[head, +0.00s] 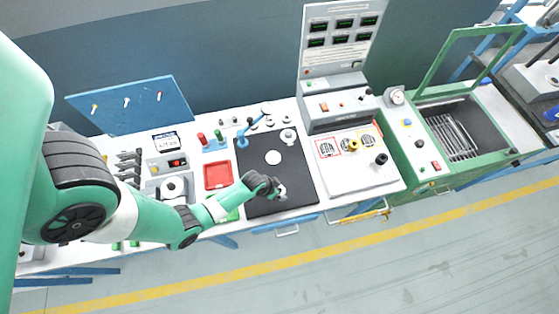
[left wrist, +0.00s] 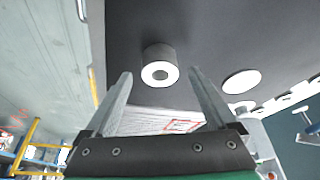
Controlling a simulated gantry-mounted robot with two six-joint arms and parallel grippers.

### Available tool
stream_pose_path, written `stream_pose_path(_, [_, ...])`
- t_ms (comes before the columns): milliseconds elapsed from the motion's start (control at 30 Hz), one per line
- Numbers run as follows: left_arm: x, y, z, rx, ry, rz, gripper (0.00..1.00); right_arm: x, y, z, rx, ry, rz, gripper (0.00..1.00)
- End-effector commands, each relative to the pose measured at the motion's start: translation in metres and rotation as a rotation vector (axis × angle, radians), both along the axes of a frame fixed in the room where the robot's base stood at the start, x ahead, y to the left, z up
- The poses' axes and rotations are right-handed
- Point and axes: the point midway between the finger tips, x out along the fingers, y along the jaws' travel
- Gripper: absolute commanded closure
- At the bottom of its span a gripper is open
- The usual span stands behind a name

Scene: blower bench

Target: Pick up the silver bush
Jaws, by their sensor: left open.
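In the head view my left gripper (head: 281,192) is over the front part of the black mat (head: 296,178). I cannot make out the bush apart from the gripper there. My right gripper is not in view.
A white disc (head: 273,157) lies on the mat behind the gripper. A flanged part (head: 288,135) and a blue-handled tool (head: 250,132) are farther back. A red tray (head: 217,175) is left of the mat. A panel with knobs (head: 350,150) is to the right.

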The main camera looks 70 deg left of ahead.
Motion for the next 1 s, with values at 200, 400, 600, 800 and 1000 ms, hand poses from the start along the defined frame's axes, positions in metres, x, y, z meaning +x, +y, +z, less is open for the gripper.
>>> stream_pose_path(200, [0.009, 0.003, -0.024, 0.0, 0.0, 0.0, 0.09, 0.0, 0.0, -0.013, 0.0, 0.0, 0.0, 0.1])
stream_pose_path(400, [0.009, 0.003, -0.023, 0.0, 0.0, 0.0, 0.13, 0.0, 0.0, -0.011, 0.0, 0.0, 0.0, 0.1])
stream_pose_path(600, [0.009, 0.003, -0.023, 0.0, 0.0, 0.0, 0.49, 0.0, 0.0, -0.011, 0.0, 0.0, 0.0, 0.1])
stream_pose_path(800, [0.009, 0.003, -0.023, 0.0, 0.0, 0.0, 0.85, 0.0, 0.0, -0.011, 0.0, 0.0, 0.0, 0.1])
stream_pose_path(1000, [0.01, 0.004, -0.022, 0.001, -0.002, 0.0, 1.0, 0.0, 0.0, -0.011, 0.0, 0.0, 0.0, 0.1])
